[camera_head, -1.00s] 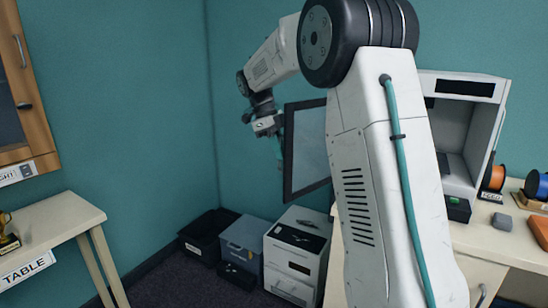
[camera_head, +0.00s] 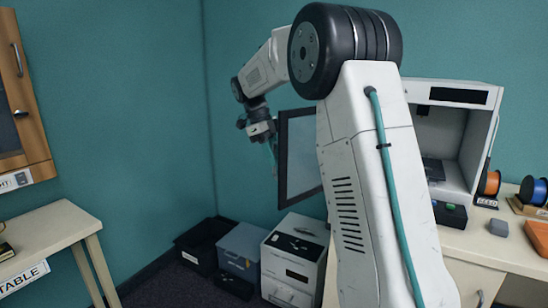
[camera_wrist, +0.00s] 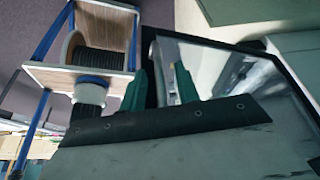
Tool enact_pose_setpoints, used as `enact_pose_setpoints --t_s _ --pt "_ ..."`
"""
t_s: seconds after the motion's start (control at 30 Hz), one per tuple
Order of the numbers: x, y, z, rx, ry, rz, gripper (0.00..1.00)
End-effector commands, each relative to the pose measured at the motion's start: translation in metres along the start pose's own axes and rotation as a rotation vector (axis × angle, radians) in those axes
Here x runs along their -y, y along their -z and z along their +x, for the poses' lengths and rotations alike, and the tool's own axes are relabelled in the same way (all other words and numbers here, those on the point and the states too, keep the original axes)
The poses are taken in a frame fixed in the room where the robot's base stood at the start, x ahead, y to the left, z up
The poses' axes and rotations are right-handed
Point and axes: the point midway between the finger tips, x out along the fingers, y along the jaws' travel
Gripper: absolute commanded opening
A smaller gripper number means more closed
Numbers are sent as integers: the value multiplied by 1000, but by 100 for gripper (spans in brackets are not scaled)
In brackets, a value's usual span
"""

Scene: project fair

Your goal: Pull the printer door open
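The white printer (camera_head: 452,86) stands on the desk at the right, its front open. Its dark-framed glass door (camera_head: 299,160) is swung out to the left, standing upright away from the body. The door (camera_wrist: 255,75) also fills the upper right of the wrist view. My gripper (camera_head: 272,146) is at the door's outer left edge. In the wrist view, the teal fingers of my gripper (camera_wrist: 161,88) stand apart, with the dark door edge and a pale bar at or between them. Whether they press on the bar is unclear. My arm hides the hinge side.
A white box (camera_head: 293,258), a grey bin (camera_head: 240,248) and a black bin (camera_head: 201,243) sit on the floor below the door. Filament spools (camera_head: 535,190) stand right of the printer. A side table (camera_head: 45,235) is at the left; the air between it and the door is clear.

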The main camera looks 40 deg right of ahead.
Motion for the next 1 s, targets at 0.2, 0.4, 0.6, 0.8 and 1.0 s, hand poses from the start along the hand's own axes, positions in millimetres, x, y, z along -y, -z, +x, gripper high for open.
enact_pose_setpoints --t_s 0.2,0.4,0.6,0.8,1.0 --pt "0 -1 -37 3 3 -1 32" --pt "0 0 -64 2 1 -1 32" --pt "0 0 -72 1 0 -1 32" --pt "0 0 -72 1 0 -1 32" --pt "0 0 -72 1 0 -1 32"
